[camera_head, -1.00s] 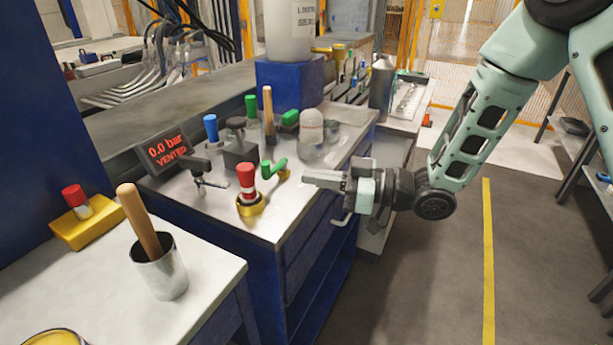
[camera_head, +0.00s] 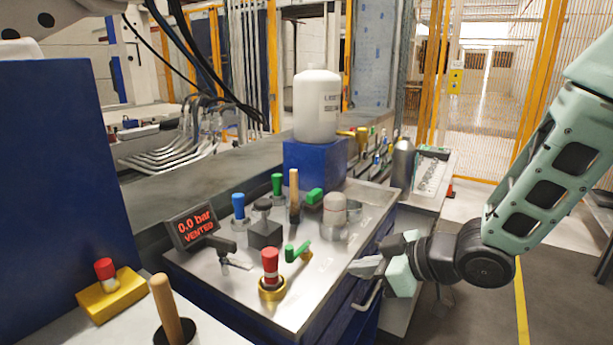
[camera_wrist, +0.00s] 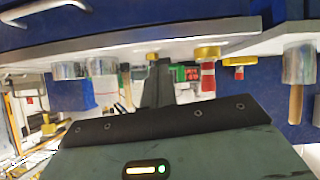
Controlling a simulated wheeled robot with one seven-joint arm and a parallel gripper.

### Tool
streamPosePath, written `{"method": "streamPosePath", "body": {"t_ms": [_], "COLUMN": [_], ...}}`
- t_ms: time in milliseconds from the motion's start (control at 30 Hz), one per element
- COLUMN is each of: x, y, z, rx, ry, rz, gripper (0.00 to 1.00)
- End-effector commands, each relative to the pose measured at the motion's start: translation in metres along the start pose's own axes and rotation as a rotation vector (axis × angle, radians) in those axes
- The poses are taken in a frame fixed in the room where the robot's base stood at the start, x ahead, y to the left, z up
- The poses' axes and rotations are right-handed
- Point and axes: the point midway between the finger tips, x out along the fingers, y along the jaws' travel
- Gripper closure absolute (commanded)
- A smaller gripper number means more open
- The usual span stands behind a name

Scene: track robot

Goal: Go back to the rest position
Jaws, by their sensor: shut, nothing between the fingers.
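My gripper (camera_head: 366,267) is at the right edge of the metal-topped bench (camera_head: 312,291) in the head view. Its fingers are shut with nothing between them. It hangs clear of the controls on the bench, and the green-handled valve (camera_head: 297,251) is to its left. My arm reaches in from the right side. In the wrist view the picture is upside down, and the dark gripper body (camera_wrist: 160,130) fills the lower part.
On the bench stand a red-topped knob on a brass base (camera_head: 271,275), a display reading 0.0 bar VENTED (camera_head: 195,228), and a clear jar (camera_head: 335,211). A white bottle (camera_head: 317,105) stands on a blue block (camera_head: 314,162). The floor on the right (camera_head: 560,300) is open.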

Motion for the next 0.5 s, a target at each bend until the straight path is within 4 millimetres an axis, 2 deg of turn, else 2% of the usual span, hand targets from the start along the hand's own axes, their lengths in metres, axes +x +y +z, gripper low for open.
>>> {"method": "streamPosePath", "body": {"t_ms": [33, 167, 267, 500], "x": [-0.009, -0.032, -0.059, -0.138], "y": [-0.005, -0.023, -0.045, -0.124], "z": [-0.011, -0.012, -0.012, -0.009], "rx": [0.003, 0.057, 0.116, 0.278], "ry": [-0.075, -0.287, -0.446, -0.793], "rz": [0.03, 0.099, 0.128, 0.102], "gripper": [1.0, 1.0, 1.0, 1.0]}}
